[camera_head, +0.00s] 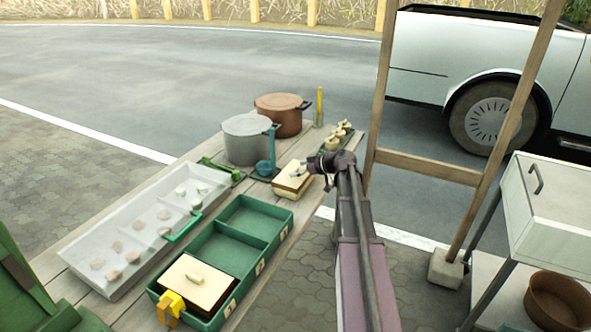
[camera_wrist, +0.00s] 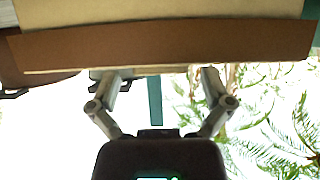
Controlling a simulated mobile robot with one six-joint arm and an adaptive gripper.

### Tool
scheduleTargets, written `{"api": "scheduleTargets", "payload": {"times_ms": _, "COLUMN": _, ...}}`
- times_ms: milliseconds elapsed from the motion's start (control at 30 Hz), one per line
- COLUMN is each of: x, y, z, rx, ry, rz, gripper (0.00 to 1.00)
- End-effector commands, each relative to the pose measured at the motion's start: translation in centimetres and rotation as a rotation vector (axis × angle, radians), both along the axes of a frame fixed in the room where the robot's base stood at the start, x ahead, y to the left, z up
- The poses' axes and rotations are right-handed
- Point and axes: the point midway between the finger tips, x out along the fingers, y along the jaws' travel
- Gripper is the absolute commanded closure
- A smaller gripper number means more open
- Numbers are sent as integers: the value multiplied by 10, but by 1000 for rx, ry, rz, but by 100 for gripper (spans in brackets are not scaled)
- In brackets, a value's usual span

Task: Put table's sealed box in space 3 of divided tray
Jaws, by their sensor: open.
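The table's sealed box (camera_head: 292,183) is cream-lidded with a brown side and sits near the table's right edge. My gripper (camera_head: 318,166) is at its upper right, open and empty. In the wrist view the box's brown side (camera_wrist: 160,45) spans the top of the picture, and my open fingers (camera_wrist: 158,76) are spread just below it; contact cannot be told. The green divided tray (camera_head: 166,294) lies nearer. Its near compartment holds another cream-lidded box (camera_head: 197,283); the middle and far ones look empty.
A pale tray with several clay lumps (camera_head: 101,280) lies left of the green tray. A yellow clamp (camera_head: 171,304) is at the tray's near end. A wooden post (camera_head: 380,90) rises at right.

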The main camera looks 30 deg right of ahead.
Motion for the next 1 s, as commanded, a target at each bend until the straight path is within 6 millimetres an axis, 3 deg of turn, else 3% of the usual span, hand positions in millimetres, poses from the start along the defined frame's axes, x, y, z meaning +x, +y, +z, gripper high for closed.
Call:
{"api": "scheduleTargets", "payload": {"times_ms": 600, "x": -67, "y": -51, "z": 43, "rx": 0, "ry": 0, "rz": -1, "gripper": 0}}
{"api": "scheduleTargets", "payload": {"times_ms": 1000, "x": -81, "y": -62, "z": 49, "rx": 1, "ry": -1, "rz": 0, "gripper": 0}}
